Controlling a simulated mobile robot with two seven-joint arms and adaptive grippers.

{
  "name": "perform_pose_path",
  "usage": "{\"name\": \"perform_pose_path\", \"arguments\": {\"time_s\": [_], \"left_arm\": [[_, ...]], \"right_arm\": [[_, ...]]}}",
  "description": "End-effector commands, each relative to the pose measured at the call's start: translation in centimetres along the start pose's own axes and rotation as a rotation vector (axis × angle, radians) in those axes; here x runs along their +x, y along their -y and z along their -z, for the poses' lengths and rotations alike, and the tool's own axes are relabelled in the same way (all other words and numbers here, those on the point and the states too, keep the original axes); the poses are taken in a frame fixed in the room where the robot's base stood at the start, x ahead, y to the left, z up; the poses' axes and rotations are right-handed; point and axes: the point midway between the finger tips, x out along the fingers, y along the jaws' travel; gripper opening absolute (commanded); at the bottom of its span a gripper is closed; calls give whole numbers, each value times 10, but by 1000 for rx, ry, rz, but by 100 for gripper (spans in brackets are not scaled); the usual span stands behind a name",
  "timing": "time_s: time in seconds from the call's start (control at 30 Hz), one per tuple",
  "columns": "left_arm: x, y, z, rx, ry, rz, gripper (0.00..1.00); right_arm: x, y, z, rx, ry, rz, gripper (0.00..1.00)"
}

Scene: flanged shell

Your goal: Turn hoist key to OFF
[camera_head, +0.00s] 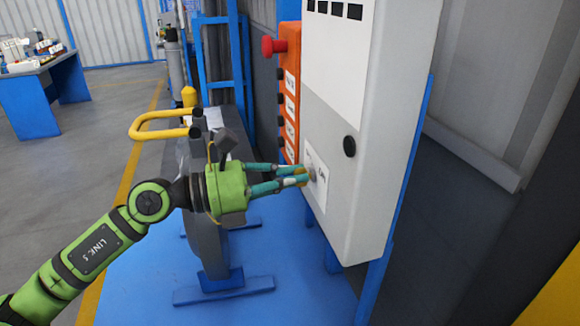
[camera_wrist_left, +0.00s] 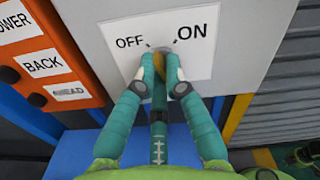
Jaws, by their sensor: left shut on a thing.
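The hoist key switch (camera_head: 312,174) sits on the lower front of the light grey cabinet, mostly hidden by my fingers. In the left wrist view, a small grey part of the key (camera_wrist_left: 162,49) shows beyond my fingertips. It sits between the OFF and ON marks on a white label (camera_wrist_left: 204,66). My left gripper (camera_head: 303,175) reaches in from the left, its teal fingers shut on the key at the panel. In the left wrist view, the fingers (camera_wrist_left: 160,75) close around it from below. The key's exact angle is hidden. My right gripper is not in view.
The grey cabinet (camera_head: 370,130) carries a black knob (camera_head: 349,146) above the label. A yellow handle (camera_head: 158,128) is behind my wrist. A blue table (camera_head: 35,100) stands far left.

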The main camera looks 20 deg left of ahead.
Motion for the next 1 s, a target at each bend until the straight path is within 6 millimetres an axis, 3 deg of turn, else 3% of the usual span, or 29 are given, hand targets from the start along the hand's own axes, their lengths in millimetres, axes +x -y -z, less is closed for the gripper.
{"name": "perform_pose_path", "arguments": {"time_s": [0.1,0.5,1.0], "left_arm": [[0,1,-4,-108,1,-2,0],[0,0,-2,-375,1,-1,0],[0,-1,1,-463,3,-1,0]], "right_arm": [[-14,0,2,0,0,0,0],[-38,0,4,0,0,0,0],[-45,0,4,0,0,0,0]]}}
